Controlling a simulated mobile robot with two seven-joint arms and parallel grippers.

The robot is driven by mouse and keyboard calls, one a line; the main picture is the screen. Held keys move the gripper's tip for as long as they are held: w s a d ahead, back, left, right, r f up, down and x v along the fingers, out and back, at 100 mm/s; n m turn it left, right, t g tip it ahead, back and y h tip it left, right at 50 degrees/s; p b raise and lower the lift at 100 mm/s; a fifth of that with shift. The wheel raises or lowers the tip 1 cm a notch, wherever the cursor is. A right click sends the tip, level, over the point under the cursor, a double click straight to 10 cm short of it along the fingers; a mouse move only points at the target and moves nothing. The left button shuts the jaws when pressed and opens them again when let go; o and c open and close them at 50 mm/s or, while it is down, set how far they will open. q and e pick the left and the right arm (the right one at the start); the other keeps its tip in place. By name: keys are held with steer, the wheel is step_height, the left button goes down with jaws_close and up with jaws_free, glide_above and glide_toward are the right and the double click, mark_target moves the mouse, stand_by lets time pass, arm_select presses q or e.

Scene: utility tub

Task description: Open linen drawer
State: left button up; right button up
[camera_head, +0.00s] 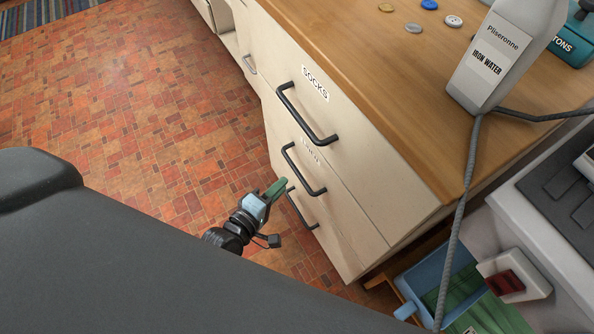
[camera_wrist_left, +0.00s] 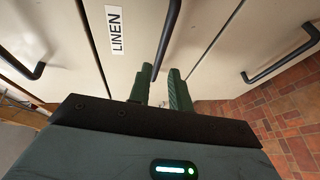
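The linen drawer (camera_wrist_left: 205,25) is the middle of three cream drawer fronts and looks closed, flush with its neighbours. Its white LINEN label (camera_wrist_left: 116,32) and dark bar handle (camera_wrist_left: 167,38) show in the left wrist view; in the head view the handle (camera_head: 303,170) sits below the SOCKS drawer. My left gripper (camera_head: 279,188) is low in front of the drawers. In the left wrist view its green fingers (camera_wrist_left: 160,88) are apart, with the near end of the linen handle showing between their tips. I cannot tell whether they touch it. My right gripper is out of view.
The SOCKS drawer handle (camera_head: 305,113) is above and the bottom drawer handle (camera_head: 300,209) below. The wooden top (camera_head: 400,80) carries buttons and an iron water bottle (camera_head: 500,55). A blue bin (camera_head: 440,280) stands at lower right. The tiled floor (camera_head: 130,110) at left is clear.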

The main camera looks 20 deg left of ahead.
mark_target(296, 170)
arm_select(q)
steer(key=shift+b+x, duration=0.75)
steer(key=shift+x, duration=3.1)
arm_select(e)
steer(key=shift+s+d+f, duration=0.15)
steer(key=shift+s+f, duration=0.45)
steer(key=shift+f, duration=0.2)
arm_select(q)
jaws_close()
